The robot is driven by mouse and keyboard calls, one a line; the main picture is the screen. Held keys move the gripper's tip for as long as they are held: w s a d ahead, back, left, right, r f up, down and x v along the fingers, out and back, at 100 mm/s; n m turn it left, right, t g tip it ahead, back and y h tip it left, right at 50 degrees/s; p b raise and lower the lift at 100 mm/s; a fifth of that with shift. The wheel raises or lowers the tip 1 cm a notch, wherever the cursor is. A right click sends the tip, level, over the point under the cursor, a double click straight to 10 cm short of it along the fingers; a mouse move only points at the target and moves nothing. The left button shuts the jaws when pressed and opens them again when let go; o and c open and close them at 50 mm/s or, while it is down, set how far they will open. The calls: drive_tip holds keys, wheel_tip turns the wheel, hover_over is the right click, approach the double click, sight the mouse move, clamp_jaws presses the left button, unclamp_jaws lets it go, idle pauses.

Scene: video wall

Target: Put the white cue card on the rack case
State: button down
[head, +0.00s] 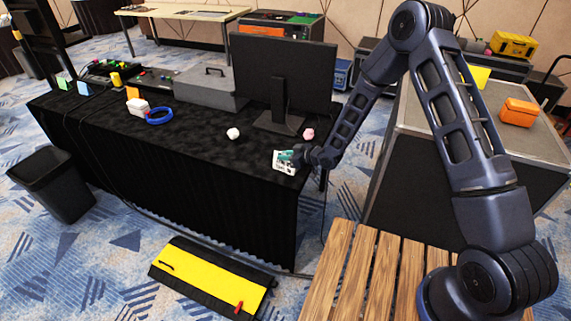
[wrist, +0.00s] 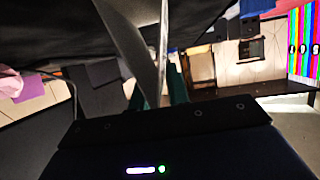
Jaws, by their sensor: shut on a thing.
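The white cue card (head: 284,168), with dark print on it, is at the front right edge of the black-draped table (head: 215,150). My gripper (head: 285,156), with teal fingers, is shut on the card. In the wrist view my gripper (wrist: 157,92) holds a thin pale edge, the card (wrist: 163,45), pointing away from the camera. Whether the card touches the cloth is unclear. A large case with a grey top and dark sides (head: 408,122), which looks like the rack case, stands to the right, partly hidden behind my arm.
An orange pouch (head: 519,112) and a yellow card (head: 477,76) are on the large case. A monitor (head: 284,72), white crumpled ball (head: 233,133) and pink ball (head: 308,134) are on the table. A wooden slatted surface (head: 357,275) is in front. A bin (head: 52,185) stands left.

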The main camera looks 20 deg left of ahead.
drive_tip(key=shift+r, duration=0.1)
wheel_tip(320, 180, up, 20)
idle(0.7)
